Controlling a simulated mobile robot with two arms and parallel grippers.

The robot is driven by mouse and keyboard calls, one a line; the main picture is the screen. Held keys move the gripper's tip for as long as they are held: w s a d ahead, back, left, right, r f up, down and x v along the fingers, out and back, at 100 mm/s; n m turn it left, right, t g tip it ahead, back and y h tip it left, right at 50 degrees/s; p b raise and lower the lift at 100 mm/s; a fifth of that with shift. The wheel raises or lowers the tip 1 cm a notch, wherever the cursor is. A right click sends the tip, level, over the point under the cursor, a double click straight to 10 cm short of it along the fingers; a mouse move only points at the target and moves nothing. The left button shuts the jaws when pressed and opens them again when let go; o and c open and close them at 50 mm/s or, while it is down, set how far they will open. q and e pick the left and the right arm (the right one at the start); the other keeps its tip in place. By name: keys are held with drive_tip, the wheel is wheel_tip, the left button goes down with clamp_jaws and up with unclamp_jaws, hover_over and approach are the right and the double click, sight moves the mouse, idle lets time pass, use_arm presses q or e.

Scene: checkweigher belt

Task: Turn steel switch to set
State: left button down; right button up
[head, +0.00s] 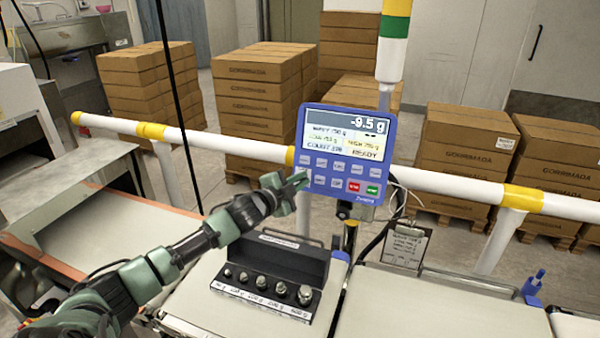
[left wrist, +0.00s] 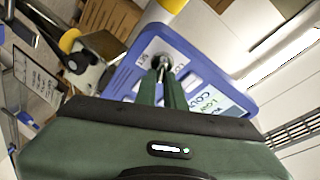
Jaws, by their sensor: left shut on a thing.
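The steel switch (left wrist: 164,62) shows in the left wrist view as a small shiny knob on a pale label plate at the corner of the blue control panel (left wrist: 133,65). In the head view the panel (head: 311,125) faces me, and the switch is hidden behind my left gripper (head: 297,183), at the panel's lower left. My left gripper (left wrist: 163,77) is shut on the switch, its two dark green fingers close together with the knob between their tips. The label's lettering is too small to read surely, and the set position cannot be told. My right gripper is not in view.
A clipboard (head: 405,247) stands to the right. Stacked cartons (head: 262,100) fill the back.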

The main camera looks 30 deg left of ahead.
use_arm(q)
drive_tip(key=shift+f+m+g+h+p, duration=0.15)
drive_tip(key=shift+m+g+p, duration=0.2)
drive_tip(key=shift+m+p, duration=1)
drive_tip(key=shift+m+g+h+p, duration=0.15)
drive_tip(key=shift+m+g+p, duration=0.2)
drive_tip(key=shift+m+p, duration=1)
drive_tip(key=c, duration=1.5)
unclamp_jaws()
drive_tip(key=shift+d, duration=0.1)
drive_tip(key=b+v, duration=0.3)
drive_tip(key=v, duration=0.4)
drive_tip(key=shift+s, duration=0.35)
